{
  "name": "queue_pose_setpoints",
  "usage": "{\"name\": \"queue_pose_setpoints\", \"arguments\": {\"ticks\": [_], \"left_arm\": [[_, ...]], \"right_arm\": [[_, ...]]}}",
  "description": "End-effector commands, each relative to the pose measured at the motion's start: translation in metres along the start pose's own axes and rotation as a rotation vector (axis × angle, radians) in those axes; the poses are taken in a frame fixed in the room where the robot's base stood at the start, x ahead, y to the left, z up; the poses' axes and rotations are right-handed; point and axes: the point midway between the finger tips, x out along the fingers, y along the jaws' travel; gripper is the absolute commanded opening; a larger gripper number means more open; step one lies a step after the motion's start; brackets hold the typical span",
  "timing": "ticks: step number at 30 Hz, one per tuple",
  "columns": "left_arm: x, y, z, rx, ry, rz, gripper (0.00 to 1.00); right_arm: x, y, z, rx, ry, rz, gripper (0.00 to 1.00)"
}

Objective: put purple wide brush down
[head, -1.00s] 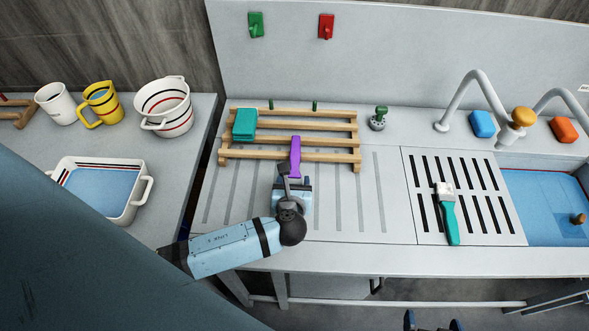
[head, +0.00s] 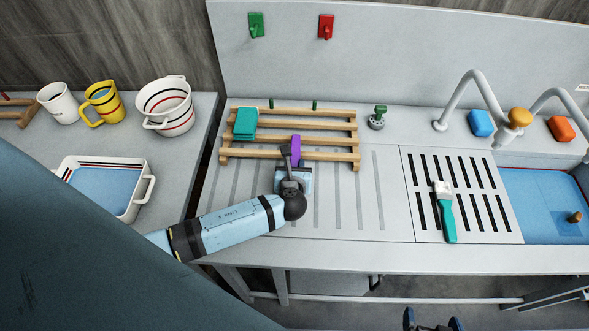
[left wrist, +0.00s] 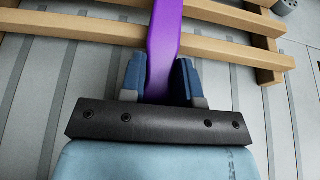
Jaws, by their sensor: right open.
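The purple wide brush (head: 296,146) shows as a purple length over the front slats of the wooden rack (head: 335,155). My left gripper (head: 292,165) is at the rack's front edge. In the left wrist view its two blue fingers (left wrist: 160,80) are closed on either side of the purple handle (left wrist: 163,40), which runs out of the top of the picture. The brush's head and bristles cannot be made out, and I cannot tell whether the brush touches the slats. My right gripper (head: 432,322) is open and empty at the bottom edge, in front of the counter.
A teal block (head: 245,123) lies on the rack's left end. A teal brush (head: 446,214) lies on the slotted drain. A green-topped fitting (head: 378,117) stands right of the rack. The ribbed counter between rack and drain is clear.

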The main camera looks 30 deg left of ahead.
Motion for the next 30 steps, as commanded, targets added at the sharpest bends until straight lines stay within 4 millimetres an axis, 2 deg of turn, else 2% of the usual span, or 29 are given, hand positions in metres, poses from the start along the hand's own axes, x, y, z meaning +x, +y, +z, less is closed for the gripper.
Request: {"name": "queue_pose_setpoints", "arguments": {"ticks": [5, 12, 17, 23, 30], "left_arm": [[0.000, 0.000, 0.000, 0.000, 0.000, 0.000, 0.02], [-0.001, 0.000, 0.002, -0.001, 0.000, 0.000, 0.02], [-0.006, 0.000, 0.015, -0.001, -0.002, -0.001, 0.02], [-0.022, 0.000, 0.052, -0.004, -0.004, -0.002, 0.02], [-0.047, 0.000, 0.114, -0.004, -0.004, -0.002, 0.02]], "right_arm": [[0.000, 0.000, 0.000, 0.000, 0.000, 0.000, 1.00], [0.000, 0.000, 0.000, 0.000, 0.000, 0.000, 1.00], [0.000, 0.000, -0.001, 0.000, 0.001, 0.000, 1.00], [0.001, 0.000, -0.001, 0.000, 0.003, 0.000, 1.00], [0.002, 0.000, 0.001, 0.000, 0.003, 0.000, 1.00]]}}
